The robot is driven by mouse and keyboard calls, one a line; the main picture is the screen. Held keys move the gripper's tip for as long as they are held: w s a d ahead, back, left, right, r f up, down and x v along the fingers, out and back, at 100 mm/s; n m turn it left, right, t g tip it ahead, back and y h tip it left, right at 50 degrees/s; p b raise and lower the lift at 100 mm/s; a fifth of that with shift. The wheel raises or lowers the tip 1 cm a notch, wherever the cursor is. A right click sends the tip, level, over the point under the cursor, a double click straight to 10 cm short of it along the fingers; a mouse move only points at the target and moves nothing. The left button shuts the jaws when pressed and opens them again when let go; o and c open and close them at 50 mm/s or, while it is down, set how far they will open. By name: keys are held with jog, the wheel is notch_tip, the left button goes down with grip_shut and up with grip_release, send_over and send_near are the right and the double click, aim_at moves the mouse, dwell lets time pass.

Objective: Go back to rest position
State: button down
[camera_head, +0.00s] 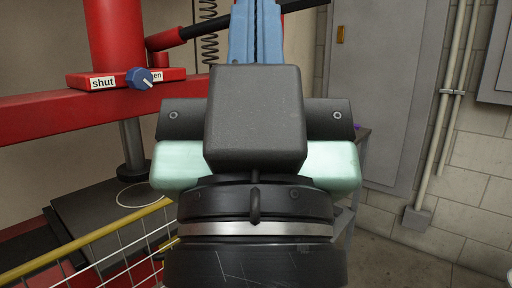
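My gripper (255,115) fills the middle of the view, seen from behind. It has a dark grey block, pale green side parts and a black wrist with a silver band below. A blue, two-ridged part (255,32) rises behind the block; I cannot tell whether it belongs to the gripper. The fingertips are not clearly visible, so I cannot tell whether the gripper is open or shut, or holding anything.
A red machine frame (60,122) stands at left, with a blue knob (139,78) beside a "shut" label (103,83). A yellow-topped wire guard (90,240) is at lower left. A grey cabinet (385,90) and wall pipes (452,92) are at right. Floor (390,262) shows clear at lower right.

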notch_tip(320, 180, up, 34)
jog(key=p, duration=3.2)
jog(key=shift+f, duration=0.1)
